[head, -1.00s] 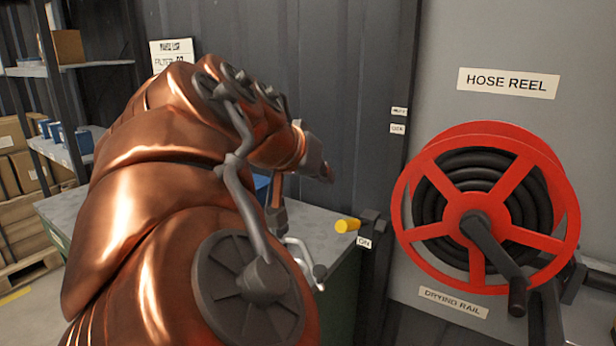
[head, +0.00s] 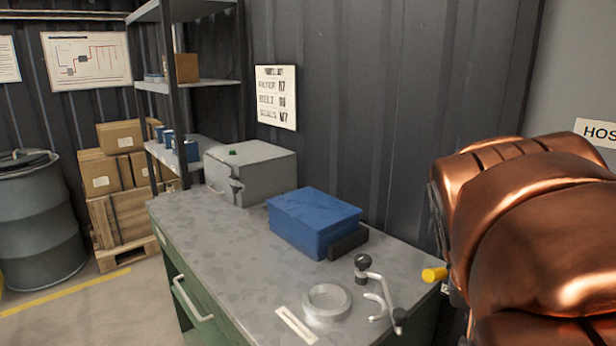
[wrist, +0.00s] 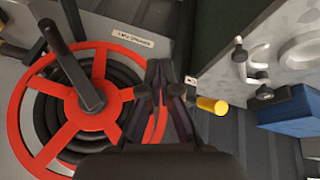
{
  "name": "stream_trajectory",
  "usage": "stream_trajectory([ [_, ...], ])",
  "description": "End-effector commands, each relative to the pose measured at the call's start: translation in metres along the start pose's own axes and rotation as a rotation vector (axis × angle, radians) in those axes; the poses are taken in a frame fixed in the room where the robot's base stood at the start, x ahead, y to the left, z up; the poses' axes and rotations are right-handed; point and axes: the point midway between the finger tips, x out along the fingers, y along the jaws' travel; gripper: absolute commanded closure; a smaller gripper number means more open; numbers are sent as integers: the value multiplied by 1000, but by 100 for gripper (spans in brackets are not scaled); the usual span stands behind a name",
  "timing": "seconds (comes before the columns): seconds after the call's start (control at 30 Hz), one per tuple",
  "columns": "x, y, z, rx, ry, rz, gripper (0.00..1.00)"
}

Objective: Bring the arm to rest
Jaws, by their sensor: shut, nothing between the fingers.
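My arm, with copper-coloured covers, fills the right side of the head view; its end is out of that picture. In the wrist view my gripper (wrist: 163,75) points away from the camera with its dark fingers together and nothing between them. The red hose reel (wrist: 38,137) with its black coiled hose and crank lies behind and left of the fingers. A yellow knob (wrist: 213,106) is just right of the fingers; it also shows in the head view (head: 434,274) beside my arm. I cannot tell how far the fingers are from the reel.
The grey workbench (head: 235,250) holds a blue box (head: 313,222), a grey metal case (head: 255,172), a ring (head: 327,302) and a metal crank piece (head: 376,290). A shelf rack, cartons (head: 122,138) and a drum (head: 38,220) stand at left. Some floor is open front left.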

Motion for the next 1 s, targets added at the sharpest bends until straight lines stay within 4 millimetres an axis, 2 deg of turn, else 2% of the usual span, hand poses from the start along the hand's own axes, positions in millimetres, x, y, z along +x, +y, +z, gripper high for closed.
stream_trajectory([
  [0.3,27,6,125,-312,-318,-164,100],
  [0.4,30,5,160,-409,-391,-208,100],
  [0.5,31,5,185,-480,-436,-238,100],
  [0.67,32,5,202,-533,-466,-260,100],
  [1.0,32,5,202,-533,-466,-260,100],
])
